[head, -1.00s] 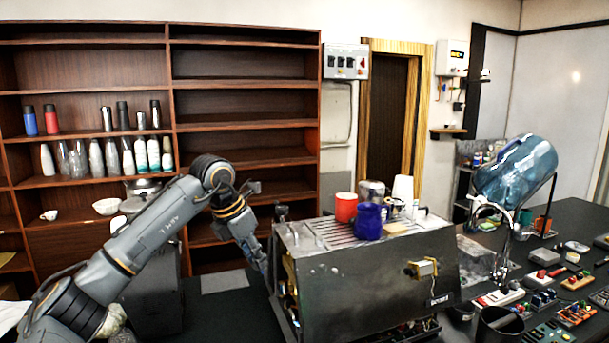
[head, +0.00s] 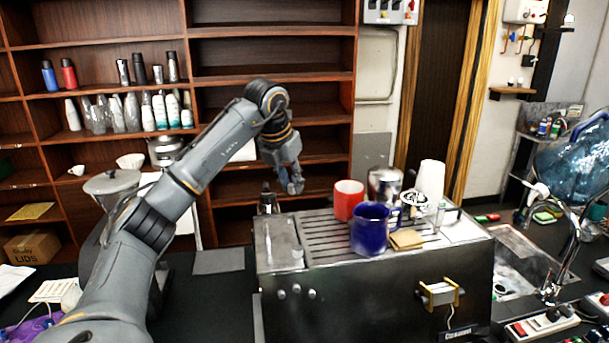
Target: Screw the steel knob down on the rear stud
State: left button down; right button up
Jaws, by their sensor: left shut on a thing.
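The brewer is a steel box (head: 375,292) with a slatted top, standing on the dark counter. My left gripper (head: 293,187) hangs fingers-down above the brewer's rear left edge, clear of the top. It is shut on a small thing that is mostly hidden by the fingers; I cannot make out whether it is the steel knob. I cannot pick out the rear stud from here. A plain metal panel (head: 277,240) forms the left part of the top. My right gripper is not in view.
A red mug (head: 348,199), a blue mug (head: 371,230), a steel pitcher (head: 385,186) and white cups (head: 430,180) crowd the brewer's top right of the gripper. A dark-topped container (head: 268,199) stands near the rear left corner. Shelves (head: 275,110) rise behind.

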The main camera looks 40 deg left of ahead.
pick_arm(q)
jog(key=s+f, duration=0.2)
jog(key=shift+s+f, duration=0.2)
jog(key=shift+s, duration=0.15)
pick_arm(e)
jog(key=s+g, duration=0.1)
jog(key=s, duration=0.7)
pick_arm(q)
jog(key=b+x, duration=0.1)
jog(key=x, duration=0.2)
jog(key=shift+w+d+b, duration=0.15)
jog(key=shift+w+b, duration=0.05)
jog(key=shift+b, duration=0.1)
jog(key=shift+s+f, duration=0.1)
jog(key=shift+s, duration=0.15)
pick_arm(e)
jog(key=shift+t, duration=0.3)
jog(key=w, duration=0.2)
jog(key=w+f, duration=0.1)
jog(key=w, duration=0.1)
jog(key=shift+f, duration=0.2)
pick_arm(q)
jog(key=shift+p, duration=0.3)
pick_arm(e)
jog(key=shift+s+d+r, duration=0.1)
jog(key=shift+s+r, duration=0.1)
